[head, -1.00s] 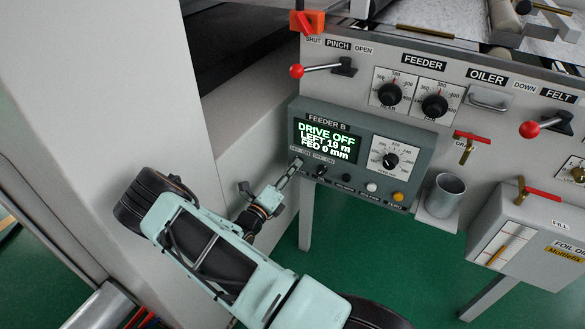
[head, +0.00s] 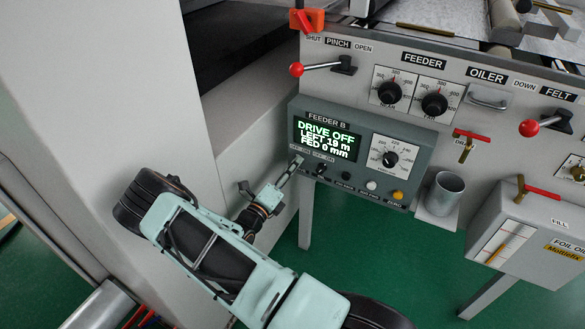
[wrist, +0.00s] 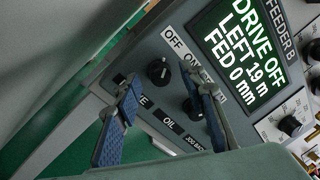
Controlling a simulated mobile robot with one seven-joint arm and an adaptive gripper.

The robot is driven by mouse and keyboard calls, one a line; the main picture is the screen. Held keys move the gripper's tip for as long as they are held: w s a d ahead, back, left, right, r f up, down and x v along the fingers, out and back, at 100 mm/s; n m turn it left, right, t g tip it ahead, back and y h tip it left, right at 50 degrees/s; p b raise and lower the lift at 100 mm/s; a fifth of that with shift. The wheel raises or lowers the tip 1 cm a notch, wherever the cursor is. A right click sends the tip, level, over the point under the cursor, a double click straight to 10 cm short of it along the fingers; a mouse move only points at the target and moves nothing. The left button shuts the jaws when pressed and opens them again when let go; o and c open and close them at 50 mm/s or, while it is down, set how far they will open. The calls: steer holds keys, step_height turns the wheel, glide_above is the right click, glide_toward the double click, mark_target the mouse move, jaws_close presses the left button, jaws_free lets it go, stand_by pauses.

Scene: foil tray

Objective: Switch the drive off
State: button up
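The feeder box (head: 420,165) carries a lit display (head: 326,142) reading DRIVE OFF, LEFT 19 m, FED 0 mm. The display also shows in the wrist view (wrist: 238,52). A black knob (wrist: 158,72) sits at the box's left end between OFF and ON marks; its lower label is partly hidden by a finger, with only a final E readable. My gripper (wrist: 163,88) is open, its blue-padded fingers apart on either side of this knob in the picture. No contact is visible. In the head view my gripper (head: 294,166) is at the box's lower left corner, hiding this knob.
A second black knob (wrist: 193,108), labelled OIL, is close by, partly behind the right finger. Further right are a white button (head: 371,185), an amber button (head: 397,195) and a dial (head: 391,159). A metal cup (head: 446,192) stands right of the box.

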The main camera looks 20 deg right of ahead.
steer(key=v, duration=1.2)
